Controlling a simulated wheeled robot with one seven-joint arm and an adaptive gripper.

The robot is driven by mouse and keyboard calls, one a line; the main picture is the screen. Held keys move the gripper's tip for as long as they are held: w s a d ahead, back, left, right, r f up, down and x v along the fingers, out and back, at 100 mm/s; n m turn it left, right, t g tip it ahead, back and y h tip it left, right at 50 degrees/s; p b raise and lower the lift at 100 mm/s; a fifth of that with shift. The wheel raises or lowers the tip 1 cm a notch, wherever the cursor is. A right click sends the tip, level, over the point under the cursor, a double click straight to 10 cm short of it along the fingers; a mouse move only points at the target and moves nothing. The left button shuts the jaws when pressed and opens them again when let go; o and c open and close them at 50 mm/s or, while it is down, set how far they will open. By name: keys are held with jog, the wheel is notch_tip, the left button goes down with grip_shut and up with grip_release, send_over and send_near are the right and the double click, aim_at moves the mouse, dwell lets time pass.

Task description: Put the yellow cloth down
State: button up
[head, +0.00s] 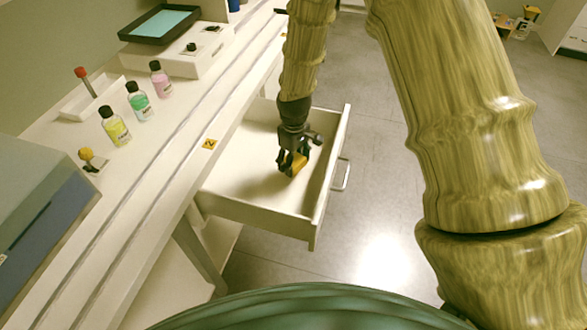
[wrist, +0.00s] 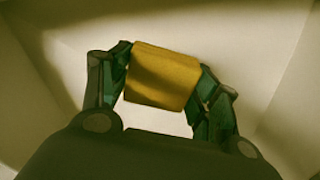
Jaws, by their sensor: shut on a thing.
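The yellow cloth (head: 297,164) is a small yellow block-like piece between the fingers of my gripper (head: 292,160). In the wrist view the cloth (wrist: 163,76) fills the space between both fingertips of my gripper (wrist: 163,85), which touch its sides. My gripper points down inside the open drawer (head: 235,190), over its pale floor. In the wrist view the drawer's floor and walls surround the cloth. I cannot tell whether the cloth touches the drawer floor.
Bottles with yellow (head: 115,126), green (head: 139,101) and pink (head: 160,79) contents stand in a row on the bench. A white tray with a red-topped stick (head: 85,82) and a black tray (head: 160,23) are behind. The drawer's front panel (head: 329,180) stands right of my gripper.

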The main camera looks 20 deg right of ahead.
aim_at(294, 169)
jog(key=shift+f, duration=2.05)
jog(key=shift+f, duration=0.1)
jog(key=o, duration=1.3)
jog(key=shift+c, duration=0.2)
notch_tip(294, 169, up, 12)
jog(key=shift+r, duration=0.1)
